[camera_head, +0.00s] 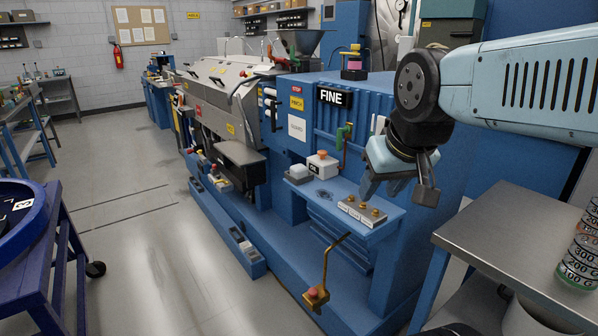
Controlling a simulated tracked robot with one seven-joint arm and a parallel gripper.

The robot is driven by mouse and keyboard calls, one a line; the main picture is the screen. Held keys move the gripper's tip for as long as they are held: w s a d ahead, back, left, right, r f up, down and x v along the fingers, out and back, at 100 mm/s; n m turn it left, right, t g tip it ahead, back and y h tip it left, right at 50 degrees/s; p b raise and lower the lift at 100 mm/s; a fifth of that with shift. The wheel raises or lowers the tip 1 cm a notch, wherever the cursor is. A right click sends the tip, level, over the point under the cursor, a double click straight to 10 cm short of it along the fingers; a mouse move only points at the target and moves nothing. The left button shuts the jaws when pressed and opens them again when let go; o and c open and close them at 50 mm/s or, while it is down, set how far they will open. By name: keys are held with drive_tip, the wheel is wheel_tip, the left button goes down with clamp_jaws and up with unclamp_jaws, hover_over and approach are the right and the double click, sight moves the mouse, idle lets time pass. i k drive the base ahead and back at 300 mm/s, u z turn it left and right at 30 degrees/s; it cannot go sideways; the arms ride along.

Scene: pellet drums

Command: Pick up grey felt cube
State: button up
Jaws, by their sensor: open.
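I cannot clearly make out a grey felt cube. A small pale grey block (298,173) sits at the left end of the blue ledge (334,190), but its material cannot be told. My gripper (384,188) hangs open above the right part of this ledge, fingers pointing down, to the right of the grey block and apart from it. No object shows between the fingers, though the hand and wrist hide part of the ledge's back.
A brass lever (317,294) juts out below. A steel table (510,235) with stacked, labelled discs (580,262) stands right. The left floor is mostly clear.

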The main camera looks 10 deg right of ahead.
sight(298, 171)
drive_tip(key=i, duration=0.85)
drive_tip(key=u, duration=0.05)
